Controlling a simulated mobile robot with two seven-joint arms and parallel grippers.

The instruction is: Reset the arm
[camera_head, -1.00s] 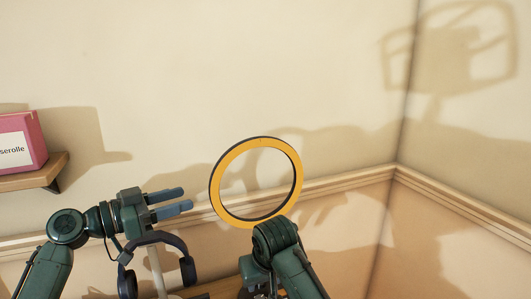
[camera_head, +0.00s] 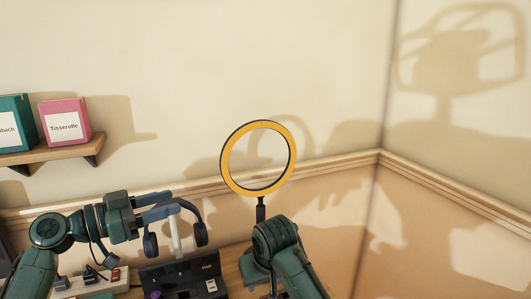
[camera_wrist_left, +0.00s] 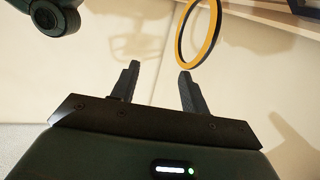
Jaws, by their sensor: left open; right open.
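My left gripper (camera_head: 172,203) is open and empty at the lower left of the head view, pointing right in front of the headphones. In the left wrist view its two fingers (camera_wrist_left: 159,70) stand apart with nothing between them. My right arm comes up from the lower right in the head view and bends over. Its gripper (camera_head: 256,278) points down and away below the bend, and its fingers are mostly hidden.
Dark headphones (camera_head: 199,233) hang on a pale stand close to my left fingers. A yellow ring light (camera_head: 229,177) stands behind my right arm. A black box (camera_head: 185,275) and a power strip (camera_head: 120,284) lie below. A wall shelf (camera_head: 75,152) holds a pink box (camera_head: 66,114) and a teal box (camera_head: 14,108).

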